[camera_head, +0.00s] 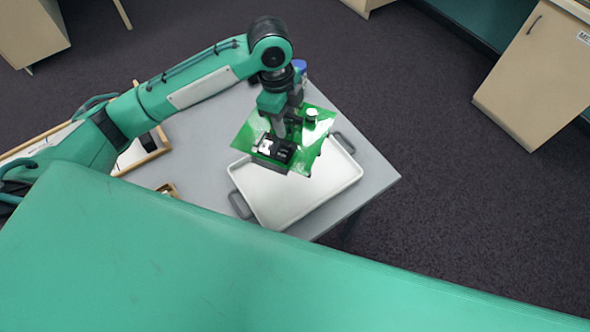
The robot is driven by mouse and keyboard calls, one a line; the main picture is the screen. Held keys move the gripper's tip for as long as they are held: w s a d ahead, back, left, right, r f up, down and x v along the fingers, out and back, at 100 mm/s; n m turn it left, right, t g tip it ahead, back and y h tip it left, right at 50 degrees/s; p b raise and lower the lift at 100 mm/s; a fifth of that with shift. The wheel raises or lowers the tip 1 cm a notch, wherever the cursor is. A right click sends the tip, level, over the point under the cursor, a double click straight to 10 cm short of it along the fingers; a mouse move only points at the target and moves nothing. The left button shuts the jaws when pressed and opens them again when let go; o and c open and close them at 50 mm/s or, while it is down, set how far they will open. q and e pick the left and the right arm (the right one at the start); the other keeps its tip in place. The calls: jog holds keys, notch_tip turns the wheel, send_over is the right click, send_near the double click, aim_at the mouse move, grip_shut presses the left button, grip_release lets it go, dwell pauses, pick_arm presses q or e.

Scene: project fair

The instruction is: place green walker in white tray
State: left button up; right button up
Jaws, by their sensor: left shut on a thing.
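The green walker (247,133) is a flat, glossy green plate with dark and light parts mounted on it. My left gripper (280,127) is shut on the green walker and holds it over the far left part of the white tray. The white tray (290,200) is a shallow rectangle with grey handles on two sides. The walker and gripper hide the tray's far left corner. I cannot tell how high the walker is above the tray. My right gripper is not in view.
The grey table (210,150) holds the tray near its right corner. A wood-framed item (150,150) and a small wooden box (168,189) lie to the left. A blue object (299,66) shows behind my gripper. Beige cabinets (540,75) stand beyond open dark carpet.

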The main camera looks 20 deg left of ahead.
aim_at(296, 124)
pick_arm(q)
jog(key=m, duration=0.1)
jog(key=d+r+m+p, duration=0.1)
jog(key=m, duration=0.1)
jog(key=r+m, duration=0.1)
jog(key=shift+w+d+r, duration=0.15)
jog(key=shift+w, duration=0.25)
jog(key=shift+w+d+r+m+g+p, duration=0.15)
jog(key=shift+m+p, duration=0.1)
jog(key=shift+m, duration=0.3)
jog(key=shift+s+d+r+m+g+p, duration=0.1)
jog(key=shift+m+g+p, duration=0.1)
jog(key=shift+m, duration=0.35)
notch_tip(296, 124, down, 20)
jog(key=p, duration=0.3)
jog(key=o, duration=0.6)
jog(key=shift+f, duration=0.1)
jog(key=o, duration=0.5)
